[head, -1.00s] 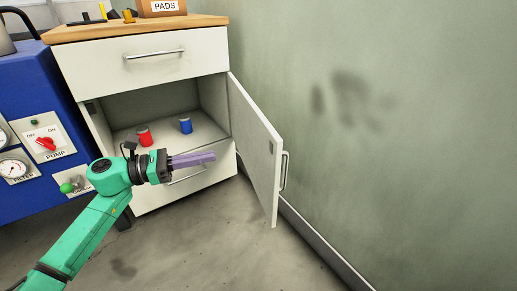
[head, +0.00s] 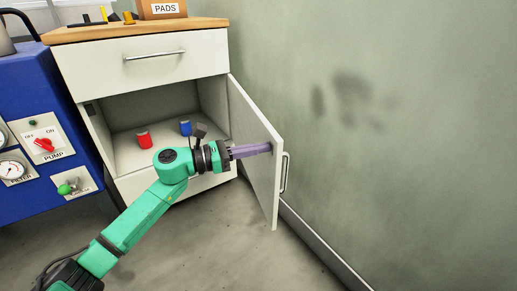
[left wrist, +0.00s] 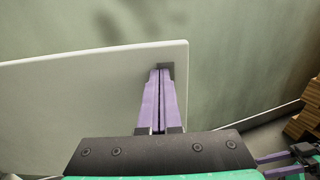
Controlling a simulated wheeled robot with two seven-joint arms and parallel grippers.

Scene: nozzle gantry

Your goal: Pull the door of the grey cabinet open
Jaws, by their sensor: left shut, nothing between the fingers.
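The grey cabinet (head: 142,68) is pale, with a wooden top. Its door (head: 258,178) stands wide open, swung out to the right near the wall, with its bar handle (head: 285,172) on the far outer face. My left gripper (head: 269,148) is shut and empty, its purple fingers pointing right at the door's inner face. In the left wrist view the door (left wrist: 70,100) spreads behind the fingertips (left wrist: 165,70), which are at a small dark plate near its edge. Contact is hard to tell. My right gripper (left wrist: 262,166) shows at the lower right corner, fingers apart.
A red can (head: 144,139) and a blue can (head: 185,128) stand inside the cabinet. A blue pump unit (head: 35,95) stands left. The wall (head: 400,100) is close behind the door. The floor (head: 230,250) in front is clear.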

